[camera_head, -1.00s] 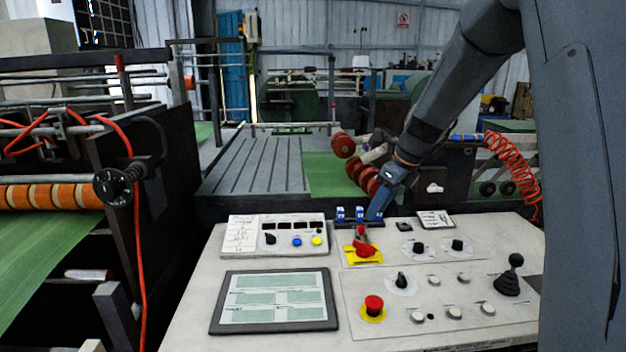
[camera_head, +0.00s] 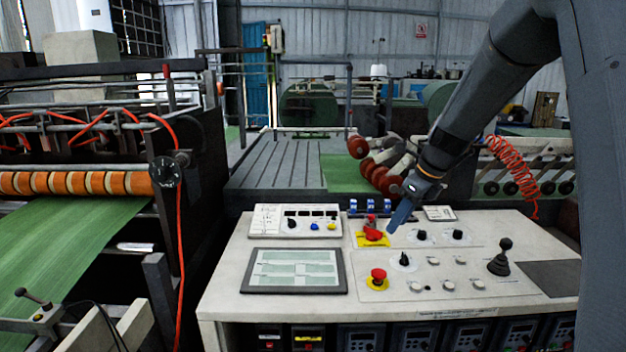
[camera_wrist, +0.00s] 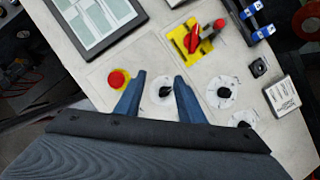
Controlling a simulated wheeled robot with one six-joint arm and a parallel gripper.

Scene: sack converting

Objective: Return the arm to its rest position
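My gripper (camera_head: 401,214) is above the control desk (camera_head: 225,287), close to the red rotary switch (camera_head: 372,231) on its yellow plate. In the wrist view my gripper (camera_wrist: 160,88) has its two blue fingers apart, with nothing held between them. Past the fingertips lies a black selector knob (camera_wrist: 166,91) on a white disc. The red switch (camera_wrist: 192,38) on yellow is up and right of the fingers there. My arm reaches down from the upper right in the head view.
A red emergency button (camera_head: 378,275) and a black joystick (camera_head: 502,257) stand up from the desk. A tablet-like screen (camera_head: 294,271) lies at left. Blue switches (camera_head: 370,207) line the back edge. The machine with orange rollers (camera_head: 75,183) stands at left, red rolls (camera_head: 376,172) behind.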

